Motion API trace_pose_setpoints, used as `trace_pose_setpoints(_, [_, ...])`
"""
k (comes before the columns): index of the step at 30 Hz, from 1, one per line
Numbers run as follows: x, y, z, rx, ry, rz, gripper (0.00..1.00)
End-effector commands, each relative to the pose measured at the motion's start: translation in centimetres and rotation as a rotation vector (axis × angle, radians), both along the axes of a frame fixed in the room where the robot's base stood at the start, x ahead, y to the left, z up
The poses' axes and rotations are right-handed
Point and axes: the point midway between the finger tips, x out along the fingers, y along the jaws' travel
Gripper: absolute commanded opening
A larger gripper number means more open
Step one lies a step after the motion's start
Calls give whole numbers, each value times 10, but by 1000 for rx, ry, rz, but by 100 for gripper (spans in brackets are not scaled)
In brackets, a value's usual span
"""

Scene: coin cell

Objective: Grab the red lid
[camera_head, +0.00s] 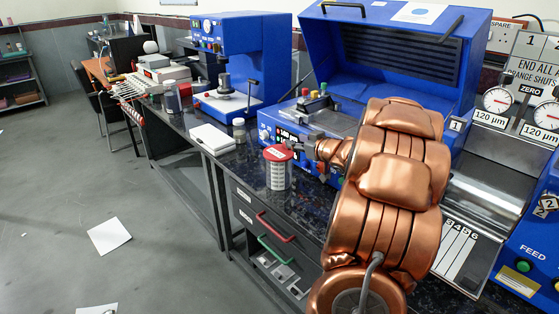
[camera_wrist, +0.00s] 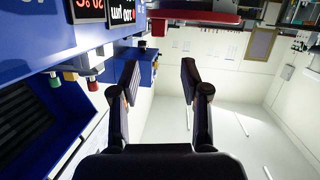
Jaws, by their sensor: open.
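A red lid (camera_head: 278,152) sits on a clear jar (camera_head: 278,176) filled with pale, marked contents, upright near the front edge of the dark counter. My gripper (camera_head: 299,146) is just right of the lid, at about its height; whether it touches the lid is hard to tell. In the wrist view my gripper (camera_wrist: 160,76) is open, with nothing between its two dark fingers. That view is upside down. A red rim at its top, apparently the lid (camera_wrist: 200,17), lies beyond the fingertips and off to the right. Most of the jar is out of that frame.
A blue machine (camera_head: 400,40) with a raised hood stands behind my arm. A white box (camera_head: 212,138) and a small jar (camera_head: 239,130) lie left of the lidded jar. A blue press (camera_head: 235,60) stands farther back. Drawers with red and green handles are below the counter (camera_head: 258,212).

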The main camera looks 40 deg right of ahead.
Motion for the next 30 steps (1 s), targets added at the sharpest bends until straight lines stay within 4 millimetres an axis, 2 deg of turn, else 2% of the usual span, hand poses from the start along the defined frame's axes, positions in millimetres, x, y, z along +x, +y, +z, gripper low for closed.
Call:
trace_pose_setpoints(1, [-7,-5,-10,17,-25,23,46])
trace_pose_setpoints(6, [-22,-7,-21,65,-83,94,46])
trace_pose_setpoints(11, [-23,-5,-21,79,-104,121,46])
trace_pose_setpoints(23, [7,-7,-27,76,-102,122,46])
trace_pose_setpoints(30, [35,-10,-35,79,-104,122,46])
